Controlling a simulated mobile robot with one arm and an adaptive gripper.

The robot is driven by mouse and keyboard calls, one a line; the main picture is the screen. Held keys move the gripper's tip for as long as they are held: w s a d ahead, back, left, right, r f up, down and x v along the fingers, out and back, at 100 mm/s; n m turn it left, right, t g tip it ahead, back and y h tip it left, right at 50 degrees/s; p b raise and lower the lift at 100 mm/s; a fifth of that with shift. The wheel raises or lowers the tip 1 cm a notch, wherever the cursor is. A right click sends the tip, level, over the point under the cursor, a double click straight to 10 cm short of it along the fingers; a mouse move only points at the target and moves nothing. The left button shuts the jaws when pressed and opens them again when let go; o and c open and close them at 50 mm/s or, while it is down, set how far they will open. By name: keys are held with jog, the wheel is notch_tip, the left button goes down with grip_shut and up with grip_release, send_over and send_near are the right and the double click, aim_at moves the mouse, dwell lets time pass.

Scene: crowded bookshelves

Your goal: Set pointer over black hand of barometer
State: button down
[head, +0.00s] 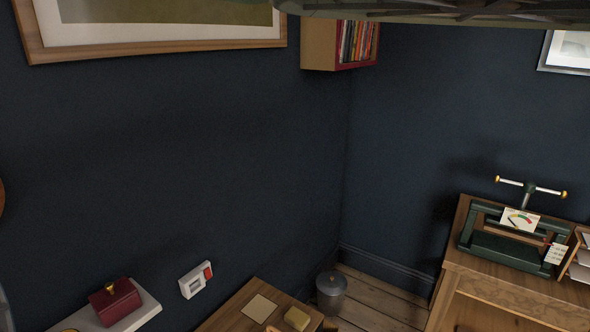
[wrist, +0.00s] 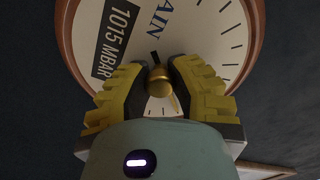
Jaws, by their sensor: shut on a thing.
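The barometer (wrist: 213,45) fills most of the wrist view, with a white dial, black tick marks, a brown wooden rim and a black label reading 1015 MBAR. My gripper (wrist: 159,80) is shut on the brass knob (wrist: 160,74) at the middle of the dial. A short piece of the black hand (wrist: 155,57) shows just above the knob. A thin gold pointer (wrist: 175,103) shows between my fingers, below the knob and turned away from the black hand. My fingers hide much of the lower dial. In the head view my gripper is not seen.
A framed picture (head: 150,48) hangs on the dark blue wall. Below are a white shelf (head: 146,313) with a red box (head: 115,301), a white wall switch (head: 195,280) and a wooden table (head: 232,307). A green press (head: 512,244) stands on a cabinet at right.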

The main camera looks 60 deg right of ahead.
jog(key=c, duration=0.8)
grip_release()
jog(key=shift+o, duration=0.2)
jog(key=s, duration=0.7)
jog(key=shift+s, duration=0.3)
